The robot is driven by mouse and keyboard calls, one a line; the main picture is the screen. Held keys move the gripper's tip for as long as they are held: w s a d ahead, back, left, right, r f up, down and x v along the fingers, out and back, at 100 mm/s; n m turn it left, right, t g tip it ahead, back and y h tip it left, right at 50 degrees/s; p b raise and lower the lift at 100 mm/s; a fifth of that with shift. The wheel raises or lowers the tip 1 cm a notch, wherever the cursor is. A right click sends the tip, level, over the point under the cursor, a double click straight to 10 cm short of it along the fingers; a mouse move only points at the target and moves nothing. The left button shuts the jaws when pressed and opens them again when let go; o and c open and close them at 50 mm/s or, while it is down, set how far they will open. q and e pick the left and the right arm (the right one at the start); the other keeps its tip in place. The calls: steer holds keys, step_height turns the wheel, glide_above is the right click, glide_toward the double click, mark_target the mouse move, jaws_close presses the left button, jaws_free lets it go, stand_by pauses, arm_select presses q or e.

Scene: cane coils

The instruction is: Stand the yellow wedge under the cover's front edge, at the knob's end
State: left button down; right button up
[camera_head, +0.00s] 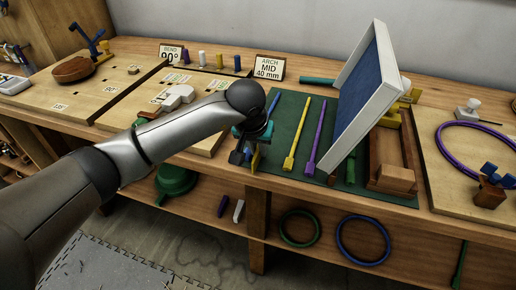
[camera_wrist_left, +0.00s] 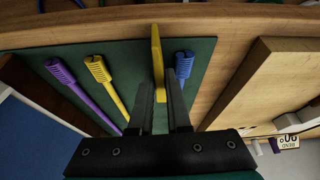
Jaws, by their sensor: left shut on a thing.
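My left gripper (camera_head: 254,150) is above the front left part of the green mat (camera_head: 283,118), near the table's front edge. It is shut on the yellow wedge (camera_wrist_left: 156,50), which shows between its fingertips in the left wrist view. In the head view only a bit of the wedge (camera_head: 255,160) shows below the gripper. The cover, a white-framed blue panel (camera_head: 362,95), is raised steeply right of the gripper. Its near lower corner is close to the mat's front. I cannot make out the knob for certain. My right gripper is not in view.
Yellow (camera_head: 297,135) and purple (camera_head: 317,135) rods lie between gripper and cover; a blue rod (camera_wrist_left: 66,75) lies beside them. A wooden tray (camera_head: 408,150) stands right of the cover. A wooden board (camera_wrist_left: 265,85) borders the mat. A purple ring (camera_head: 472,149) lies farther right.

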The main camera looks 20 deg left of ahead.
arm_select(q)
steer(key=c, duration=0.9)
jaws_free()
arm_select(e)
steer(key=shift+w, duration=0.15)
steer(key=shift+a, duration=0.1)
arm_select(q)
steer(key=shift+r+p, duration=0.2)
steer(key=shift+p, duration=0.1)
steer(key=p+v, duration=0.1)
steer(key=v, duration=1.1)
steer(key=shift+p, duration=0.35)
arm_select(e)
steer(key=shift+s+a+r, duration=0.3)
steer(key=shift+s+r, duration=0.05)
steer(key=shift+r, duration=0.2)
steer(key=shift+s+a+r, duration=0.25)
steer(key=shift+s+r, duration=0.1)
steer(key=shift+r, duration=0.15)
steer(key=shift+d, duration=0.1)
